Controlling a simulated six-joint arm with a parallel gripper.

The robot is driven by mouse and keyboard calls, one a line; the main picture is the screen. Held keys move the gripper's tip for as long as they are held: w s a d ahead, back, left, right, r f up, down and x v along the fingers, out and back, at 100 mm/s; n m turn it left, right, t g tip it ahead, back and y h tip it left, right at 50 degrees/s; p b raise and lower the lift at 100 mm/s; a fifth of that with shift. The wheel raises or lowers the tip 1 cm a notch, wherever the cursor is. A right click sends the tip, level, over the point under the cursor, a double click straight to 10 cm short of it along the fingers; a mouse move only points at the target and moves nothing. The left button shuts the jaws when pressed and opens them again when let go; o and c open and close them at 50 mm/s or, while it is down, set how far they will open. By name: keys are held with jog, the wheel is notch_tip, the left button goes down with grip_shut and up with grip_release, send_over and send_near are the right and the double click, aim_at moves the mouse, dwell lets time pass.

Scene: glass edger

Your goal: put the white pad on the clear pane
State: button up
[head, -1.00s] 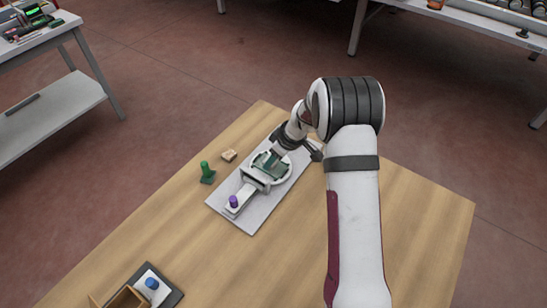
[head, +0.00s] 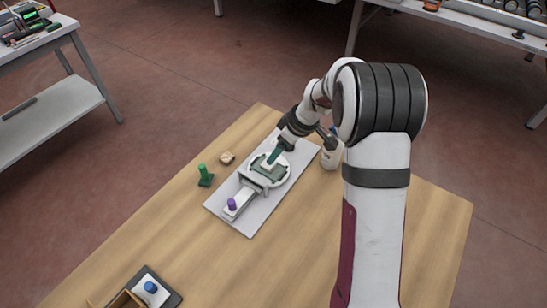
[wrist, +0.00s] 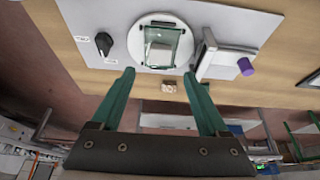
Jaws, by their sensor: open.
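The clear pane (wrist: 177,37), green-tinted at its edges, lies on a round white disc (wrist: 146,27) on the grey plate. It also shows in the head view (head: 275,174). In the wrist view a small white block, which looks like the white pad (wrist: 159,52), rests on the pane within its edges. In the head view the green fingers largely hide it. My gripper (wrist: 158,73) is open and empty between its green fingers. It is above the disc's edge, apart from the pad.
A slide with a purple knob (head: 232,204) and bracket adjoins the disc; a black knob (wrist: 104,43) is opposite. A green handled piece (head: 205,176) and beige block (head: 227,158) stand left. A white bottle (head: 332,154) stands right. The table's right side is clear.

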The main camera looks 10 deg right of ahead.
jog(key=s+a+r+m+g, duration=0.1)
jog(key=s+a+r+m, duration=0.3)
jog(key=s+r, duration=0.8)
jog(key=s+m+g+h, duration=0.1)
jog(key=s+m, duration=0.9)
jog(key=s, duration=1.3)
jog(key=shift+s+a+f+m+g, duration=0.15)
jog(key=shift+a+f+m+g, duration=0.25)
jog(key=shift+g, duration=0.4)
